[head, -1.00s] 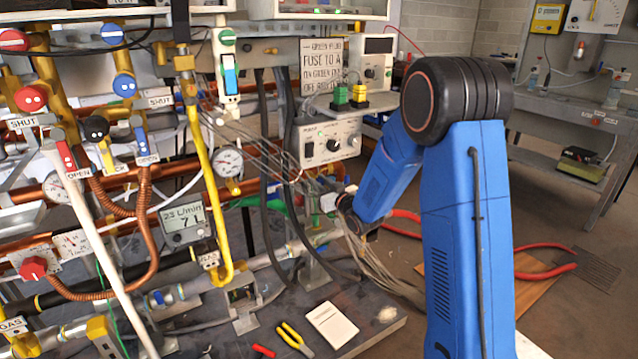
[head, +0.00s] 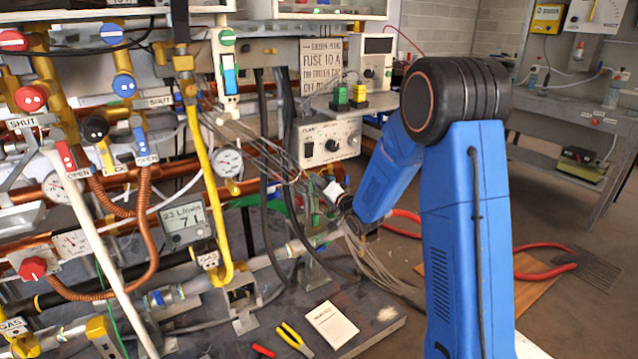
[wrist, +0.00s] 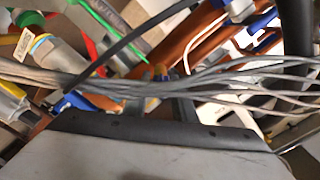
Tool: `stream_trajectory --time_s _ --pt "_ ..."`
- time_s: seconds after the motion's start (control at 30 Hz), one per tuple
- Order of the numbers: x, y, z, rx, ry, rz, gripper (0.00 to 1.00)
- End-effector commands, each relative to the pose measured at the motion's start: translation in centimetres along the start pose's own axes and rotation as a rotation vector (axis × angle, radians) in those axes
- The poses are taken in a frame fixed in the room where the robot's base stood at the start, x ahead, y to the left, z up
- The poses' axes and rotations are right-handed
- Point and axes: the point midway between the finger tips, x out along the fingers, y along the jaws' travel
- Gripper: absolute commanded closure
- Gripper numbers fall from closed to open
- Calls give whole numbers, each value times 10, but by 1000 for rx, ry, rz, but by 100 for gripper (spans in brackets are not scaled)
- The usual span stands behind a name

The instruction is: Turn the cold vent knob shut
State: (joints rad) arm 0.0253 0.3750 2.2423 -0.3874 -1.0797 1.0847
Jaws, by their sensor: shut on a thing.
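My gripper (head: 328,198) is at the pipework right of centre in the head view, below the white control box. My own blue arm partly covers it. In the wrist view the dark fingers (wrist: 168,105) reach forward from the wide grey gripper body and are largely covered by a bundle of grey cables. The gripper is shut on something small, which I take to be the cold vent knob. The knob itself is hidden behind the fingers and cables, so its angle cannot be told.
Grey cables (wrist: 210,82) cross right over the fingers. A valve with a blue-yellow collar (wrist: 45,45) is at left in the wrist view. The white control box (head: 330,143) stands just above the gripper.

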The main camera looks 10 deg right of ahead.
Motion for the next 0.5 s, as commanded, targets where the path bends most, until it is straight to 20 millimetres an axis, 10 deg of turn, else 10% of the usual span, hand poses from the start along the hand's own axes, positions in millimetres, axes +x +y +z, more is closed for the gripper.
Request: stream_trajectory --time_s 0.5 --pt "-1 2 1 483 0 3 98"
